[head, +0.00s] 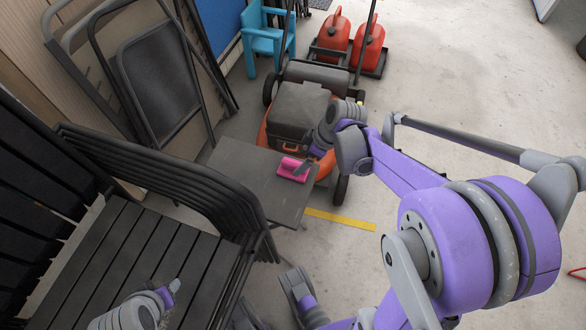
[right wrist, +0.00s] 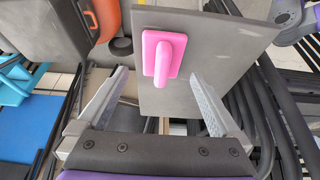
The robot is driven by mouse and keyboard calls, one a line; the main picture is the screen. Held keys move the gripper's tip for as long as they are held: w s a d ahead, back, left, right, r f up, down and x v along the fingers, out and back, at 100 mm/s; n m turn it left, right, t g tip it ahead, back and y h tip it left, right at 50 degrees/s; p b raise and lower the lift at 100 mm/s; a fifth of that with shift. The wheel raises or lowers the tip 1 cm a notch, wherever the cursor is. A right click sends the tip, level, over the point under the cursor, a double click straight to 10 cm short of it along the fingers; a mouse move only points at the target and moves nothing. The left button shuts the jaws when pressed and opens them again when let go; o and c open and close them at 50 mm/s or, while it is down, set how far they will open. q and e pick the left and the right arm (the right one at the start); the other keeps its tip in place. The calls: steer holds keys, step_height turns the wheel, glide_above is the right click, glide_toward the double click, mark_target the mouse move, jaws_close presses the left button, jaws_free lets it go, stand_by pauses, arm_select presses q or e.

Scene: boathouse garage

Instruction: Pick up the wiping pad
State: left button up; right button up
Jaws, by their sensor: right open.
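The pink wiping pad (head: 294,169) lies on a small dark grey table (head: 244,177), near its right edge. In the right wrist view the pad (right wrist: 158,52) shows as a flat block with a raised handle. In the right wrist view the fingers of my right gripper (right wrist: 158,78) are apart, one on each side of the pad's handle, with gaps and nothing held. Parts of my left arm show at the bottom left of the head view, but its jaws cannot be made out.
An orange mower (head: 264,135) with a dark case (head: 297,108) stands right behind the table. Stacked black slatted chairs (head: 125,250) crowd the left front. Red fuel cans (head: 368,45) and a blue chair (head: 262,40) are at the back.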

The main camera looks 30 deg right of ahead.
mark_target(295, 163)
arm_select(q)
step_height(295, 163, down, 3)
steer(key=shift+w+r+b, duration=0.15)
steer(key=shift+b, duration=0.85)
arm_select(e)
steer(key=x, duration=0.6)
steer(key=shift+w+a, duration=0.15)
steer(key=shift+a, duration=0.2)
steer(key=shift+r, duration=0.1)
steer(key=shift+c, duration=0.3)
steer(key=c, duration=1.3)
arm_select(q)
steer(key=r+p, duration=0.3)
steer(key=r, duration=0.1)
steer(key=shift+s, duration=0.2)
arm_select(e)
step_height(295, 163, up, 10)
steer(key=shift+r, duration=0.1)
